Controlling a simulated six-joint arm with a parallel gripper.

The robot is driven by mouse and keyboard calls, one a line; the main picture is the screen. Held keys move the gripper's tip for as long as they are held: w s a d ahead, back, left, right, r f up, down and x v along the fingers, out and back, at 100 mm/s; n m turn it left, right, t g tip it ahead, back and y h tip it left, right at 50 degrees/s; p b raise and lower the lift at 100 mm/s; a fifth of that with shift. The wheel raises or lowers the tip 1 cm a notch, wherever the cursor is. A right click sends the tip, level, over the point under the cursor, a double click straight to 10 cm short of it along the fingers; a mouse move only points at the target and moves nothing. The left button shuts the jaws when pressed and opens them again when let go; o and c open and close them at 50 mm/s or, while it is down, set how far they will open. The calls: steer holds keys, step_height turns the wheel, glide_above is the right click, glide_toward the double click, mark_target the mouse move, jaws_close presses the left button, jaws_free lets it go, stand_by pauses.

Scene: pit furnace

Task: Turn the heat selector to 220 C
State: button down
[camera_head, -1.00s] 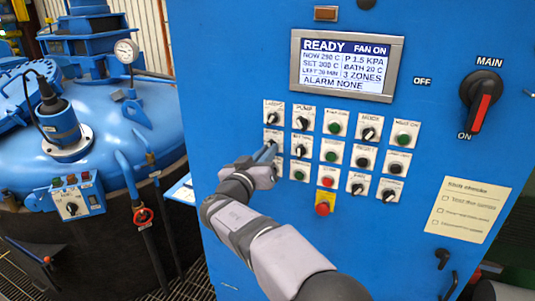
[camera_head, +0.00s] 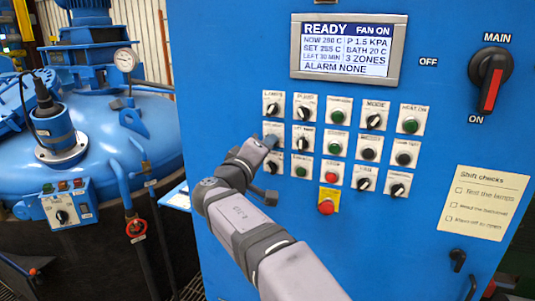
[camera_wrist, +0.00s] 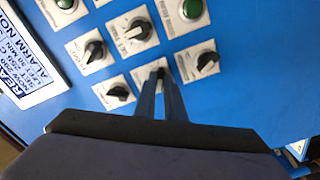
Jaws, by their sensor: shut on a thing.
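My gripper (camera_head: 272,139) is shut on the selector knob at the left end of the panel's second row. In the wrist view my gripper (camera_wrist: 162,88) closes on the same selector knob (camera_wrist: 160,73), and its fingers cover most of it. Its label plate is partly hidden and I cannot read it. The display (camera_head: 348,50) at the top of the panel shows READY, FAN ON and ALARM NONE. Its SET line looks like 285 C, though the digits are small. It also shows at the left edge of the wrist view (camera_wrist: 28,68).
Other knobs and buttons crowd close around, including the LAMPS knob (camera_head: 272,108) above, a knob (camera_head: 275,163) below and another (camera_head: 303,139) to the right. A red button (camera_head: 326,206) sits lower down. The MAIN switch (camera_head: 491,80) and a paper checklist (camera_head: 484,203) are farther right.

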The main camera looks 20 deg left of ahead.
steer(key=n, duration=0.8)
steer(key=shift+r+n, duration=0.1)
steer(key=shift+n, duration=0.3)
stand_by(0.3)
steer(key=c, duration=1.8)
jaws_free()
steer(key=shift+c, duration=0.2)
steer(key=shift+s, duration=0.1)
